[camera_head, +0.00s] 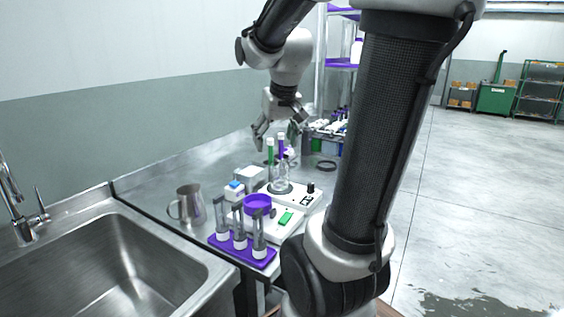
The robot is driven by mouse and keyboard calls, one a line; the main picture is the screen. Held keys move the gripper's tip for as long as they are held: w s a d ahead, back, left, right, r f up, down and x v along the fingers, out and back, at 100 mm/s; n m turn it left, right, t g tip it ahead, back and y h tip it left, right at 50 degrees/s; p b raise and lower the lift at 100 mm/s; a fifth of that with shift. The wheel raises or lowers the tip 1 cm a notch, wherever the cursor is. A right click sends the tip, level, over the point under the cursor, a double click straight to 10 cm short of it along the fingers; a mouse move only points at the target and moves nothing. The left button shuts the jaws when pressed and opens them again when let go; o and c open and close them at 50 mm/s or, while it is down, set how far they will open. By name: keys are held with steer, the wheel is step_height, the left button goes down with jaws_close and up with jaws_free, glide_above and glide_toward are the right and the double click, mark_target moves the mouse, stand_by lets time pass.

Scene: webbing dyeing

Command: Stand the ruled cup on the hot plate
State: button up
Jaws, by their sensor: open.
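The hot plate (302,198) is a white unit with a dark round top and a black knob, at the middle of the bench. A clear glass vessel (281,180) appears upright over its dark top. It may be the ruled cup, but I cannot make out any ruling at this size. My gripper (276,139) is open, with its fingers pointing down, above and behind the vessel in the picture. Nothing shows held between the fingers. Green (270,150) and purple (281,147) upright pieces show just below the gripper; I cannot tell what they stand in.
A white balance (287,218) with a purple dish (257,203) stands in front of the hot plate. A purple rack (243,250) holds tubes at the front edge. A steel jug (189,204) and a sink (110,260) are left. A dark ring (327,165) lies behind.

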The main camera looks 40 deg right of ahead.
steer(key=s+a+n, duration=0.1)
steer(key=s+a, duration=0.3)
steer(key=s, duration=0.3)
steer(key=s+a+n+y, duration=0.1)
steer(key=s+a+n, duration=0.1)
steer(key=s+a, duration=0.3)
steer(key=shift+s+a+f, duration=0.2)
steer(key=shift+s+f, duration=0.25)
steer(key=shift+s, duration=0.65)
stand_by(0.5)
